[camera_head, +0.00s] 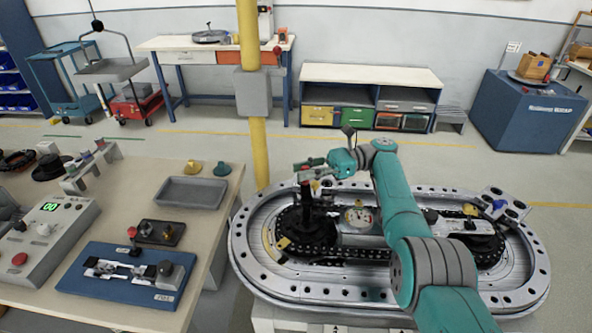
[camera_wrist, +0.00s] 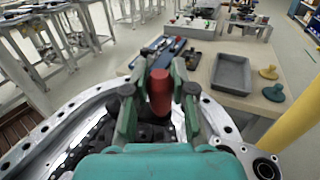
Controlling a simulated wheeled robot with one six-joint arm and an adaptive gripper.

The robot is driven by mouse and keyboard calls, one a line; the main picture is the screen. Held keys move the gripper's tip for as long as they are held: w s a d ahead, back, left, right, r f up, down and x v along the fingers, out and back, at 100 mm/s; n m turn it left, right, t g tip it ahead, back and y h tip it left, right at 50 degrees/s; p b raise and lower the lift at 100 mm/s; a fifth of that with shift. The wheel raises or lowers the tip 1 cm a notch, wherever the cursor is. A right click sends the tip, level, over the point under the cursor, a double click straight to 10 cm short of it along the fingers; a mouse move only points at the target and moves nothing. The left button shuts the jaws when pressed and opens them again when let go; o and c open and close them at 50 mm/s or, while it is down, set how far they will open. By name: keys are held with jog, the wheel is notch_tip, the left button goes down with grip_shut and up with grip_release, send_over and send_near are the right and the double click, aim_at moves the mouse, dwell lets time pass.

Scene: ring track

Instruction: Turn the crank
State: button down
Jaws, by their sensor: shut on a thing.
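The ring track (camera_head: 268,278) is a silver oval with a black chain, at the right of the head view. Its left wheel (camera_head: 303,236) carries the crank (camera_head: 305,202), a dark upright part in the head view. In the wrist view, the crank's red handle (camera_wrist: 160,94) stands upright between the two green fingers. My gripper (camera_head: 314,172) is over the left end of the track and shut on this handle; it also fills the middle of the wrist view (camera_wrist: 159,88). The handle's lower end and the crank arm are mostly hidden by my gripper.
A workbench (camera_head: 215,172) stands close on the left, with a grey tray (camera_head: 192,192), a blue fixture (camera_head: 128,278) and a control box (camera_head: 48,235). A yellow post (camera_head: 259,150) rises just behind the track. Open floor lies behind and right.

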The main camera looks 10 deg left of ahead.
jog(key=shift+s+a+f, duration=0.1)
jog(key=shift+f, duration=0.05)
jog(key=c, duration=0.9)
grip_release()
jog(key=shift+c, duration=0.2)
notch_tip(320, 180, up, 10)
jog(key=shift+r, duration=0.1)
